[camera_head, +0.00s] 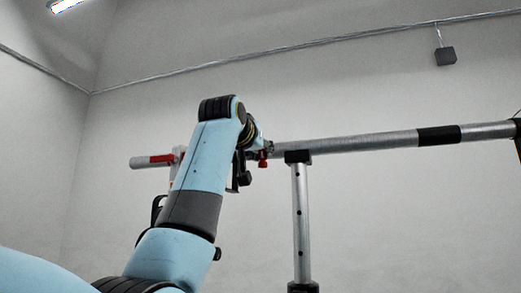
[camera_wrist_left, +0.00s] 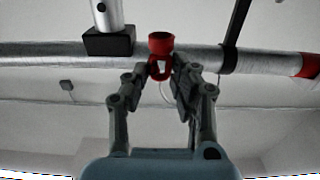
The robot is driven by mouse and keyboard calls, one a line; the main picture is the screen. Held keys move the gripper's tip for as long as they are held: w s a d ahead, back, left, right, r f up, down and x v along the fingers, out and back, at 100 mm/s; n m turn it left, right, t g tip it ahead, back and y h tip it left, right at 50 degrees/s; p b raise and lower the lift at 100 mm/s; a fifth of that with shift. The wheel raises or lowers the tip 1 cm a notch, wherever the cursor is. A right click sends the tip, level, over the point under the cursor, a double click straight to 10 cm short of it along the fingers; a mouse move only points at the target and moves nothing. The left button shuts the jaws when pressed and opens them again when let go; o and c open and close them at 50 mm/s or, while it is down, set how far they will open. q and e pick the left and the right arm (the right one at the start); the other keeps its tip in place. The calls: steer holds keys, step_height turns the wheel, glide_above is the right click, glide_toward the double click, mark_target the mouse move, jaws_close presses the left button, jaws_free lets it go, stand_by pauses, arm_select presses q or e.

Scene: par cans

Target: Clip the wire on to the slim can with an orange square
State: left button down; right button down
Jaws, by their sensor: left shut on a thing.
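My left gripper (camera_head: 262,150) is up at the metal bar, largely hidden behind my own arm in the head view. In the left wrist view, its two fingers (camera_wrist_left: 162,76) are shut on a small red piece (camera_wrist_left: 159,68) with a white mark, just in front of the bar. A thin pale wire (camera_wrist_left: 166,94) curves below the red piece between the fingers. The red piece also shows in the head view (camera_head: 263,159). I cannot make out a slim can with an orange square in either view. My right gripper is not in view.
The long silver bar (camera_head: 370,143) with black and red bands runs across the scene. An upright post (camera_head: 301,215) carries it on a black block (camera_wrist_left: 110,43). A black strap (camera_wrist_left: 238,25) stands near the gripper. A small dark box (camera_head: 445,56) is on the wall.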

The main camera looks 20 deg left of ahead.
arm_select(q)
steer(key=shift+f, duration=0.3)
steer(key=shift+f+b, duration=0.3)
steer(key=shift+f, duration=0.05)
steer(key=shift+f, duration=0.1)
steer(key=shift+a, duration=0.15)
steer(key=w+a+p, duration=0.3)
steer(key=a+p, duration=0.2)
steer(key=a, duration=1.8)
steer(key=shift+f, duration=0.3)
stand_by(1.8)
steer(key=shift+w+f+p, duration=0.1)
steer(key=shift+f+p, duration=0.2)
steer(key=shift+p, duration=0.1)
stand_by(0.8)
steer(key=shift+f, duration=0.6)
stand_by(0.9)
